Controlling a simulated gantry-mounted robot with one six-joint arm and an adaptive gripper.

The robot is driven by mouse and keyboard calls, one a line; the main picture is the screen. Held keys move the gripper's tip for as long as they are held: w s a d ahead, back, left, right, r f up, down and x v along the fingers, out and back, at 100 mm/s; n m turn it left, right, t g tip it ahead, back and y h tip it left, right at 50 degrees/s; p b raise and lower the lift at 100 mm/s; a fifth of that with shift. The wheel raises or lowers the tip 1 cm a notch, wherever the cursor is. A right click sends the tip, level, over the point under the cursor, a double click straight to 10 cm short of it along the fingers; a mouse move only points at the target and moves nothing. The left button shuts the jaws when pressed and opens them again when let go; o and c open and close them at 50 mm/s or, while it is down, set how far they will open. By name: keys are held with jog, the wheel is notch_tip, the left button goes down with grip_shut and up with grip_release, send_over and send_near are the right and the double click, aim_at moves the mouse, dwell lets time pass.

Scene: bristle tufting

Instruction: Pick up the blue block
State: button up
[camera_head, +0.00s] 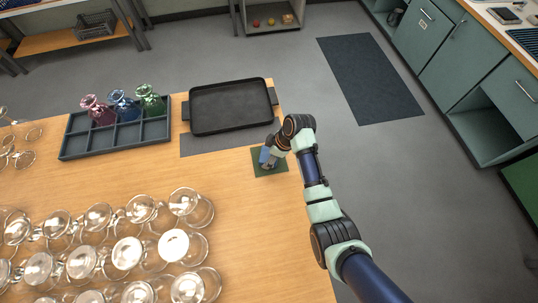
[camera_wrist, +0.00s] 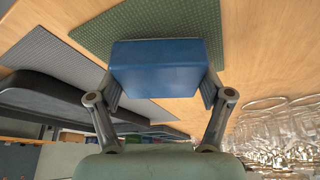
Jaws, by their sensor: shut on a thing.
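The blue block (camera_wrist: 160,66) sits between the two fingers of my gripper (camera_wrist: 161,92) in the wrist view, with a finger against each side. My gripper is shut on it. In the head view the block (camera_head: 265,155) shows as a small blue patch, partly hidden by my gripper (camera_head: 268,158). Both are over the small dark green mat (camera_head: 270,169) near the table's right edge; the mat also shows behind the block in the wrist view (camera_wrist: 150,18). I cannot tell whether the block touches the mat or is slightly raised.
A black tray (camera_head: 232,84) lies on a grey mat (camera_head: 205,146) behind my gripper. A compartment rack (camera_head: 75,147) with pink, blue and green glass vessels stands further left. Many clear glass vessels (camera_head: 126,252) crowd the front left. Bare table lies between.

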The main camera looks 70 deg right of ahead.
notch_tip(320, 180, up, 20)
jog(key=p, duration=0.4)
jog(key=shift+p, duration=0.4)
jog(key=w+a+f+m, duration=0.1)
jog(key=w+a+f, duration=0.1)
jog(key=w+a, duration=1.55)
jog(key=shift+m+h, duration=0.4)
jog(key=shift+m, duration=0.1)
jog(key=w+a, duration=0.1)
jog(key=a, duration=0.6)
jog(key=w+a, duration=0.2)
jog(key=a, duration=0.5)
jog(key=w+a, duration=0.1)
jog(key=a, duration=0.6)
jog(key=shift+w+a+f, duration=0.15)
jog(key=shift+a, duration=0.15)
jog(key=p+v, duration=2.4)
jog(key=p, duration=0.1)
jog(key=shift+w+a+p, duration=0.25)
jog(key=shift+w+p, duration=0.15)
